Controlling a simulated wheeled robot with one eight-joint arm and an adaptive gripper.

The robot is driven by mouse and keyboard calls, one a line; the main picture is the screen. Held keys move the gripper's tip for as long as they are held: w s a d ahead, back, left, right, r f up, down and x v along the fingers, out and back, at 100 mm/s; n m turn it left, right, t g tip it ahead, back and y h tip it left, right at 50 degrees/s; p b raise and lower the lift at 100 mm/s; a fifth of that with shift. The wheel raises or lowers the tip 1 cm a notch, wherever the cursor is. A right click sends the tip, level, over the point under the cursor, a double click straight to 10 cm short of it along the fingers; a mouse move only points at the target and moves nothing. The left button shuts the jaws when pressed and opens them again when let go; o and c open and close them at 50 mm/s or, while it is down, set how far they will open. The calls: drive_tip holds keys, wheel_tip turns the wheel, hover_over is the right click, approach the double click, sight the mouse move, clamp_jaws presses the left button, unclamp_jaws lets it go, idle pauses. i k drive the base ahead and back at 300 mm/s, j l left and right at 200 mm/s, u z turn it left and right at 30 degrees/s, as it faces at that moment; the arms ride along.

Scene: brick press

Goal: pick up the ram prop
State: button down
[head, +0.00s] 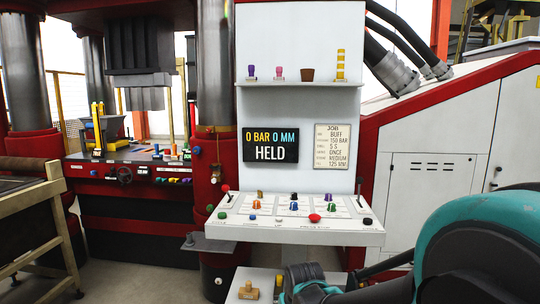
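No object is labelled as the ram prop, and I cannot tell for sure which one it is. Upright yellow posts (97,124) with dark bases stand on the press bed at the left, below the raised dark ram (140,62). A yellow banded upright piece (340,65) stands at the right end of the white panel's upper shelf. My arm shows in teal and black at the lower right, in front of the console. My gripper's fingertips cannot be made out, and nothing visible is held.
The white control desk (220,229) carries coloured knobs and levers and juts out centrally. A display (271,145) above it reads HELD, 0 bar, 0 mm. A low shelf (236,291) holds a wooden stamp-like piece (248,291). A railed conveyor-like frame (35,232) stands at left.

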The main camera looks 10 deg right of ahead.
sight(194, 100)
drive_tip(key=i+j+u, duration=0.8)
drive_tip(key=i, duration=0.55)
drive_tip(key=i+u, duration=0.35)
drive_tip(key=i, duration=0.6)
drive_tip(key=i+j+z, duration=0.1)
drive_tip(key=i+z, duration=0.3)
drive_tip(key=i+j+z, duration=0.45)
drive_tip(key=i+l, duration=0.1)
